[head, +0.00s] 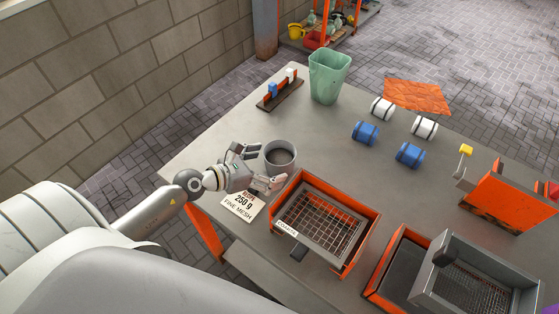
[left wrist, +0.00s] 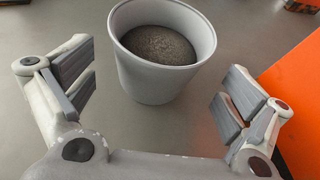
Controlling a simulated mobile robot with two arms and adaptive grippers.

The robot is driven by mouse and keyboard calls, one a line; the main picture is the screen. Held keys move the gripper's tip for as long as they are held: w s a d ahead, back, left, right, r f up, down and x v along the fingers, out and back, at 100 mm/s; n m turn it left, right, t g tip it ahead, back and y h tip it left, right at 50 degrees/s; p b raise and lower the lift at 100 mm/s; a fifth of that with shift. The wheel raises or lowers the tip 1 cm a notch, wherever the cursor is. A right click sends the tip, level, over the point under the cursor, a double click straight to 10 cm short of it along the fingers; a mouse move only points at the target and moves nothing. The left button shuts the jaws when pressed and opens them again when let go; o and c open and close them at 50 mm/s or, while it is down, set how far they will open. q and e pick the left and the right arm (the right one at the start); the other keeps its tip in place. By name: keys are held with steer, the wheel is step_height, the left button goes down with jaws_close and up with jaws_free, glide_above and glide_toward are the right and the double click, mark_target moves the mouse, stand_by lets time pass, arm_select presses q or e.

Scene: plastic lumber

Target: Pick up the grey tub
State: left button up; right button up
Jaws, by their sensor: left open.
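The grey tub (head: 279,158) stands upright on the table beside the orange-framed mesh tray. Dark grainy material fills part of it. It also shows in the left wrist view (left wrist: 158,78), at the top middle. My left gripper (head: 266,165) is open and empty. In the left wrist view its fingers (left wrist: 155,88) stand apart on either side of the tub's near side, with gaps to it. I cannot tell whether the tub is between the fingertips. My right gripper is not in view.
A card reading 250 g fine mesh (head: 243,203) lies under my left gripper. An orange-framed mesh tray (head: 371,222) is close on the tub's right. Table behind the tub is clear.

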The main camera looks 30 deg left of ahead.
mark_target(290, 159)
arm_select(q)
steer(key=shift+p+x, duration=0.3)
steer(key=shift+x, duration=1.9)
steer(key=shift+w+a, duration=0.1)
steer(key=shift+a, duration=0.05)
steer(key=shift+c, duration=0.2)
steer(key=c, duration=1.2)
